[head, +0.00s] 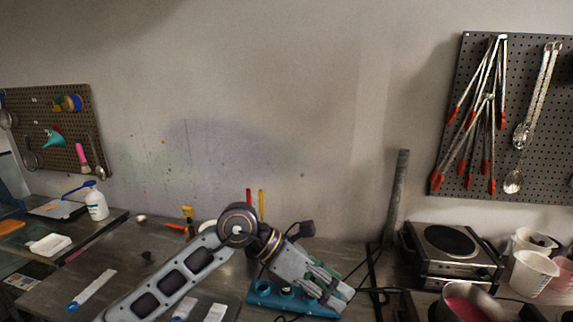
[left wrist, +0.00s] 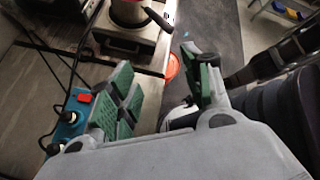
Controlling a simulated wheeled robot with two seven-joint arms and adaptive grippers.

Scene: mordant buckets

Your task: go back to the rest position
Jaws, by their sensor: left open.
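My left gripper (head: 335,290) reaches in from the lower left in the head view, above the bench beside a teal device. In the left wrist view its green-padded fingers (left wrist: 158,92) are spread apart with nothing between them. My right gripper does not show in either view.
The teal device (head: 265,293) with cables lies under the gripper. A hot plate (head: 447,243) and white buckets (head: 532,272) stand at the right; one pot (head: 468,304) holds pink liquid. A grey upright post (head: 397,195) rises behind. A white bottle (head: 96,204) stands at the left.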

